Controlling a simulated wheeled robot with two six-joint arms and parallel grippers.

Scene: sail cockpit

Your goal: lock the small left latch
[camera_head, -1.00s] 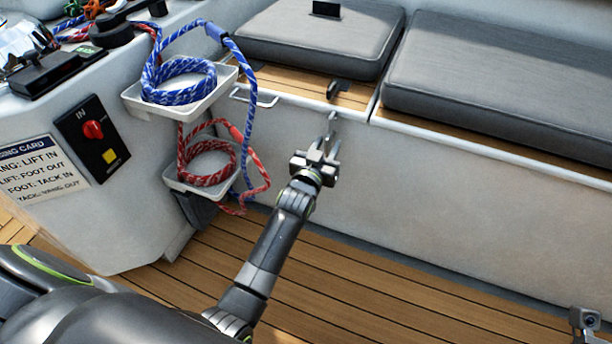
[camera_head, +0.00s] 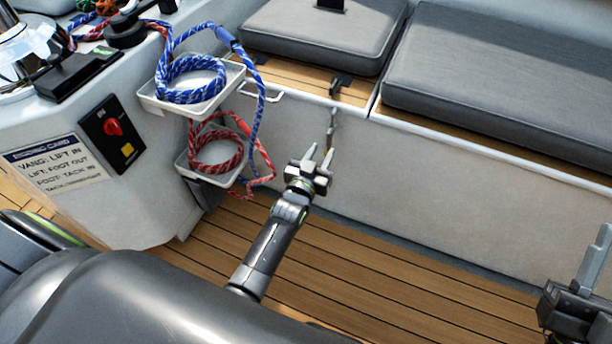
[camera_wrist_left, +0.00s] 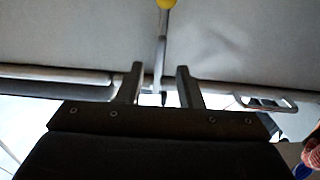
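The small left latch (camera_head: 333,118) is a slim metal piece on the white front of the seat locker. It hangs below a dark catch (camera_head: 334,88) at the seat edge. In the left wrist view the latch (camera_wrist_left: 162,45) is a thin upright bar with a yellow end, lying in line with the gap between my fingers. My right gripper (camera_head: 592,262) is at the lower right, partly cut off, far from the latch.
A white tray with blue rope (camera_head: 190,82) and a lower one with red rope (camera_head: 216,152) stand left of my left gripper. A metal rail handle (camera_head: 262,95) is left of the latch. Grey cushions (camera_head: 325,32) lie above. The wooden floor (camera_head: 330,265) is clear.

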